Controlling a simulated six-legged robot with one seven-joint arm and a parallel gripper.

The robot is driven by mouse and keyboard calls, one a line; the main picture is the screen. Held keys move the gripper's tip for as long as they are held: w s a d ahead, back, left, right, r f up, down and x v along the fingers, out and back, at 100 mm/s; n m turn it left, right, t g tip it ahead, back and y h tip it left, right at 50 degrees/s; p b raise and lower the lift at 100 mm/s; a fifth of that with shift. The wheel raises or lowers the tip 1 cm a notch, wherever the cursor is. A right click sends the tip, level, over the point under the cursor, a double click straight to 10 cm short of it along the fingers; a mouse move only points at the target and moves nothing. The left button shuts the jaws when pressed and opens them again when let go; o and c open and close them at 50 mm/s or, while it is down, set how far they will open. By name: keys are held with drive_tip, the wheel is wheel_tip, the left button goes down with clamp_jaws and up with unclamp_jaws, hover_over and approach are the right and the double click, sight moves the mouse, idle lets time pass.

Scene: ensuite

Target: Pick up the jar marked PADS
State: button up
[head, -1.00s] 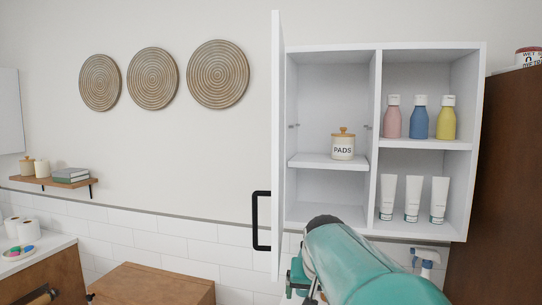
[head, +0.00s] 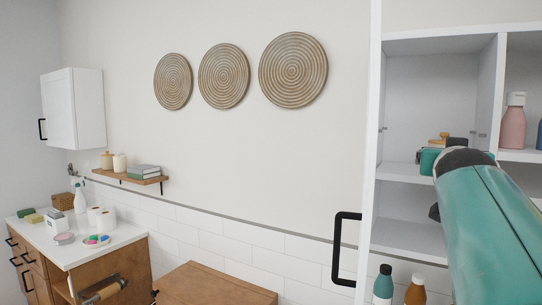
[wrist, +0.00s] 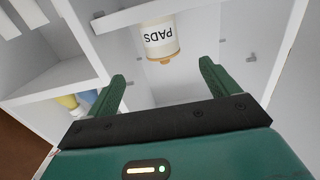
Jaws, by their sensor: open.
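The open cabinet door (head: 369,150) with a black handle stands left of my arm. A divider (head: 489,90) separates the jar's compartment from a pink bottle (head: 514,122) at right.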

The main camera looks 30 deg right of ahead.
drive_tip(key=x, duration=0.7)
drive_tip(key=shift+w+r, duration=0.25)
drive_tip(key=shift+r, duration=0.1)
drive_tip(key=shift+w+d, duration=0.15)
drive_tip(key=shift+d, duration=0.55)
drive_tip(key=shift+w+d, duration=0.15)
drive_tip(key=shift+w, duration=0.05)
drive_tip(key=shift+d, duration=0.25)
drive_tip(key=shift+w+d+f, duration=0.1)
drive_tip(key=shift+w+d, duration=0.45)
drive_tip(key=shift+x, duration=1.1)
drive_tip(key=shift+d, duration=0.6)
drive_tip(key=shift+w, duration=0.1)
drive_tip(key=shift+c, duration=0.5)
